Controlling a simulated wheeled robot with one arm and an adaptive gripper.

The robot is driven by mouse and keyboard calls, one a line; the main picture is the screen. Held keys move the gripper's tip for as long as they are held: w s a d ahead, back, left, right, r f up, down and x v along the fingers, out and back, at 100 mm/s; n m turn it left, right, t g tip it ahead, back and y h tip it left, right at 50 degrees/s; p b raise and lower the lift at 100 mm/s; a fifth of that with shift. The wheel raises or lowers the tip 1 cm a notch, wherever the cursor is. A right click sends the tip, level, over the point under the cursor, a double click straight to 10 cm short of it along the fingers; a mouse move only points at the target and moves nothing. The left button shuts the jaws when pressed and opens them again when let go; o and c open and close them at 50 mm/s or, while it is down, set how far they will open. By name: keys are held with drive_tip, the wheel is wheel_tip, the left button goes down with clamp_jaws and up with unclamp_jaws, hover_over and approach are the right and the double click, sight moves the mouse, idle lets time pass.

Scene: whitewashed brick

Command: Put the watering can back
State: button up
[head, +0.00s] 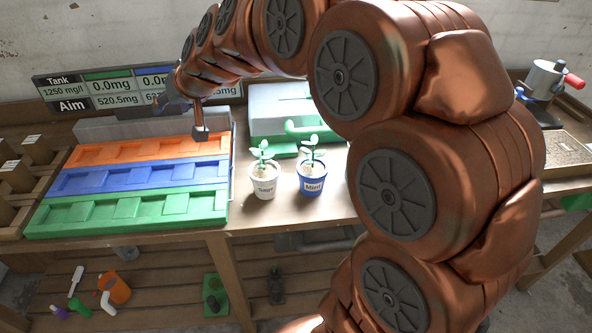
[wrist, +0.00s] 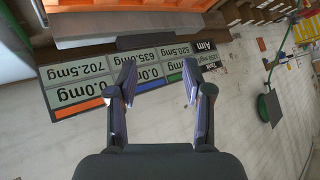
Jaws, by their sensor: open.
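I cannot make out a watering can with certainty in either view. An orange vessel (head: 118,289) lies on the lower shelf at the left in the head view, too small to name. My gripper (wrist: 160,75) is open in the wrist view, with nothing between its fingers. It points toward the dosage board, which appears upside down there. In the head view my gripper (head: 172,103) is above the back of the coloured trays, partly hidden by my arm. Two potted plants, Sage (head: 264,184) and Mint (head: 312,180), stand upright on the bench.
Orange, blue and green trays (head: 128,210) fill the bench's left. The dosage board (head: 60,88) stands behind them. A pale box (head: 277,106) with a green handle sits behind the pots. A red-handled device (head: 545,80) stands at right. My arm hides the bench's middle right.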

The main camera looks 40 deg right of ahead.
drive_tip(key=s+a+f+g, duration=0.1)
drive_tip(key=s+f+g, duration=0.15)
drive_tip(key=s, duration=0.35)
drive_tip(key=s+a+f+n+g, duration=0.1)
drive_tip(key=s+f, duration=0.3)
drive_tip(key=s, duration=0.2)
drive_tip(key=s+a+f+g, duration=0.1)
drive_tip(key=s+f+g, duration=0.15)
drive_tip(key=s, duration=0.35)
drive_tip(key=s+d+f+g+h, duration=0.1)
drive_tip(key=s+d+f+g, duration=0.1)
drive_tip(key=s, duration=0.9)
drive_tip(key=s+d+f+g+h, duration=0.2)
drive_tip(key=s+d+f+g, duration=0.1)
drive_tip(key=s, duration=0.7)
drive_tip(key=shift+s+d+f, duration=0.15)
drive_tip(key=shift+s+f, duration=0.2)
drive_tip(key=shift+f, duration=0.3)
